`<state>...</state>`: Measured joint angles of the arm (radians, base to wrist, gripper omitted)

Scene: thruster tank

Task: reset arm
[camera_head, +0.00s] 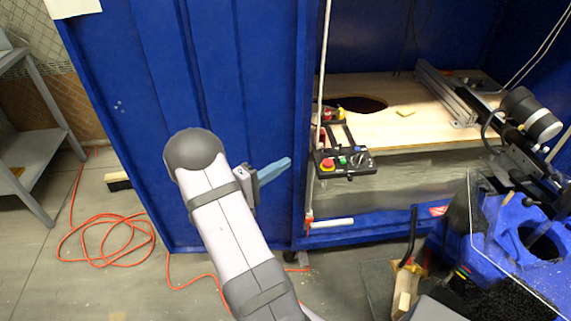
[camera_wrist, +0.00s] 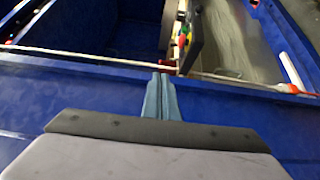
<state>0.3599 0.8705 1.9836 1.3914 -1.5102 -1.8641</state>
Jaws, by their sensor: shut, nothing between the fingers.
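My gripper (camera_head: 286,163) has blue-grey fingers that point to the right in the head view, in front of the blue cabinet panel. The fingers are together with nothing between them. In the wrist view the closed fingers (camera_wrist: 162,80) show at the middle, above the dark edge of my gripper body. My arm rises from the bottom of the head view and bends at a dark rounded joint.
A control box (camera_head: 343,163) with a red button hangs at the front of the open cabinet. Behind it is a wooden tabletop (camera_head: 385,125) with a dark hole. An orange cord (camera_head: 105,236) lies on the floor, and a grey shelf (camera_head: 35,160) stands at left.

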